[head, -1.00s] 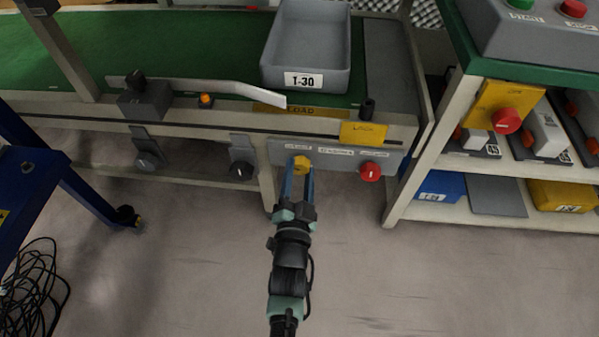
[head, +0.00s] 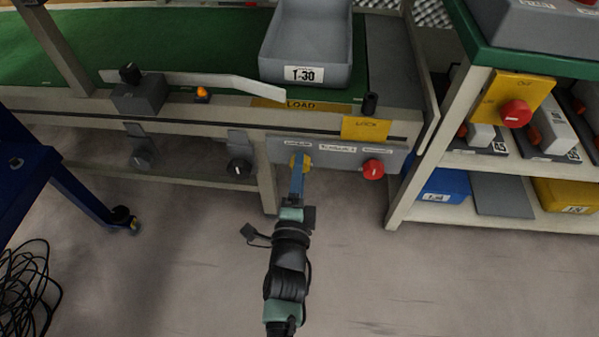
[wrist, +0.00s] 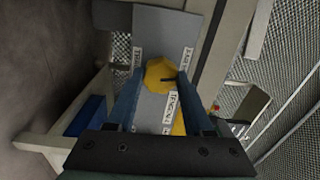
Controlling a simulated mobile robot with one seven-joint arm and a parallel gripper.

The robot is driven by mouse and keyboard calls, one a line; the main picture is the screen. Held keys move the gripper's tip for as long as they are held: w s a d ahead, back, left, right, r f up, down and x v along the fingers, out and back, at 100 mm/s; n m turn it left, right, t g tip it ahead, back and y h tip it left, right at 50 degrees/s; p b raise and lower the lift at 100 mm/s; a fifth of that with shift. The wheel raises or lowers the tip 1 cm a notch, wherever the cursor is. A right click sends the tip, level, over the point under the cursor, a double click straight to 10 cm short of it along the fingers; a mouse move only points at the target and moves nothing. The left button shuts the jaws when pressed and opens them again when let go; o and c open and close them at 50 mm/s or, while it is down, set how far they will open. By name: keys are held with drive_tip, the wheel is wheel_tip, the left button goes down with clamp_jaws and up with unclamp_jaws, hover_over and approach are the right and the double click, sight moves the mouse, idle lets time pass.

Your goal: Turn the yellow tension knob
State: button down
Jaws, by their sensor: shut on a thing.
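The yellow tension knob (head: 307,161) sits at the left end of a grey panel (head: 335,157) on the front of the conveyor frame. My gripper (head: 298,168) reaches up to it from below, its blue fingers shut on the knob. In the head view the fingers appear nearly edge-on and partly cover the knob. In the wrist view the knob (wrist: 160,74) lies between the two finger ends, with a dark mark toward its right side. My gripper shows there too (wrist: 161,88).
A red knob (head: 373,169) is on the same panel, to the right. A yellow plate (head: 365,128) is above it. A black knob (head: 239,167) hangs to the left. A shelf rack (head: 480,165) stands at right.

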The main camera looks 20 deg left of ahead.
drive_tip(key=shift+m, duration=0.6)
drive_tip(key=shift+c, duration=1.4)
unclamp_jaws()
drive_tip(key=p+v, duration=0.4)
drive_tip(key=v, duration=0.9)
drive_tip(key=shift+p, duration=0.35)
drive_tip(key=shift+f, duration=0.1)
